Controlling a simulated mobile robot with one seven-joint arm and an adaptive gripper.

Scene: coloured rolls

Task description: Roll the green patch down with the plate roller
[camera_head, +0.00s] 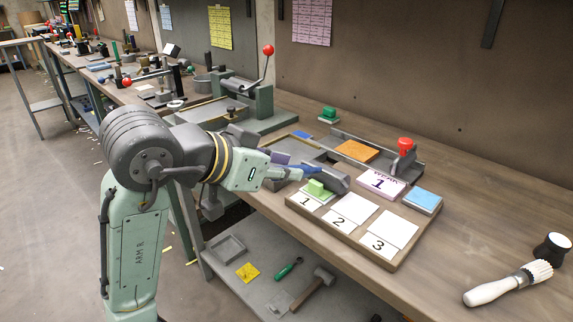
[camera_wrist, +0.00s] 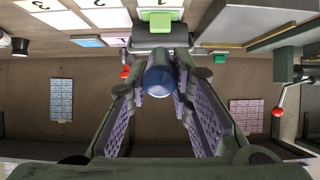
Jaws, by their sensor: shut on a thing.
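The plate roller (camera_head: 333,179) has a dark grey head and a blue handle, and hangs just behind and above the tray's card 1. My gripper (camera_head: 283,172) is shut on its blue handle; the handle's round end (camera_wrist: 159,80) shows between the purple finger pads in the wrist view. The light green patch (camera_head: 317,187) lies on card 1 at the tray's left, with a raised green block shape; it also shows in the wrist view (camera_wrist: 160,17). The roller head is close to the patch; I cannot tell whether they touch.
The wooden tray (camera_head: 345,237) also holds cards 2 and 3. Behind it are a purple card (camera_head: 380,184), a blue pad (camera_head: 422,200), an orange pad (camera_head: 357,151) and a red knob (camera_head: 405,145). A white-handled brush (camera_head: 507,284) lies right. The bench between tray and brush is clear.

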